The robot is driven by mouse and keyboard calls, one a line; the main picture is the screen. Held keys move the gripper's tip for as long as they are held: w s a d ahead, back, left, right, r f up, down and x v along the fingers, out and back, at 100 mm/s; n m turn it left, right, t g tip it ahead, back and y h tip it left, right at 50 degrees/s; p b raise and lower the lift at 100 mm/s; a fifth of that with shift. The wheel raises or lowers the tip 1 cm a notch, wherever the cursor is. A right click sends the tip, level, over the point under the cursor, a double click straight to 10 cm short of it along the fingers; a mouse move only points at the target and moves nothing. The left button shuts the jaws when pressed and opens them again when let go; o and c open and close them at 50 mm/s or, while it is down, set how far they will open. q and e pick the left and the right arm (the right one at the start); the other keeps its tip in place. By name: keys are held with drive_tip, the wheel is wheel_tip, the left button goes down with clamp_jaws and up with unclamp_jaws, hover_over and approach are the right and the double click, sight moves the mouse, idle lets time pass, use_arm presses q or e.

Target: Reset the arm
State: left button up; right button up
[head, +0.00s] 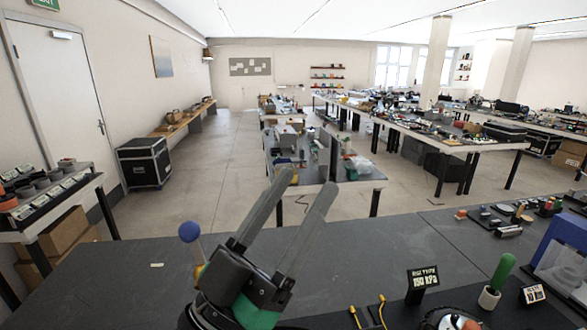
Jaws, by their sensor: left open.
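My left gripper (306,186) stands upright in the lower middle of the head view, above the dark worktable (120,275). Its two long grey fingers are spread apart and point up, slightly to the right. Nothing is between them. Below the fingers, the black gripper body hides part of the table. My right gripper is not in view.
A blue ball on a stem (189,231) shows just left of my gripper. The table's left part is mostly clear.

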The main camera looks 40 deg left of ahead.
use_arm(q)
drive_tip(key=s+d+r+t+h+p, duration=0.1)
drive_tip(key=r+p, duration=1.2)
drive_tip(key=r, duration=0.4)
drive_tip(key=s+d+r+m+h+p, duration=0.1)
drive_tip(key=s+r+p, duration=0.1)
drive_tip(key=r+p, duration=1.1)
wheel_tip(320, 180, up, 4)
drive_tip(key=shift+s+d+f+t, duration=0.15)
drive_tip(key=shift+d+t, duration=0.1)
drive_tip(key=shift+t, duration=0.15)
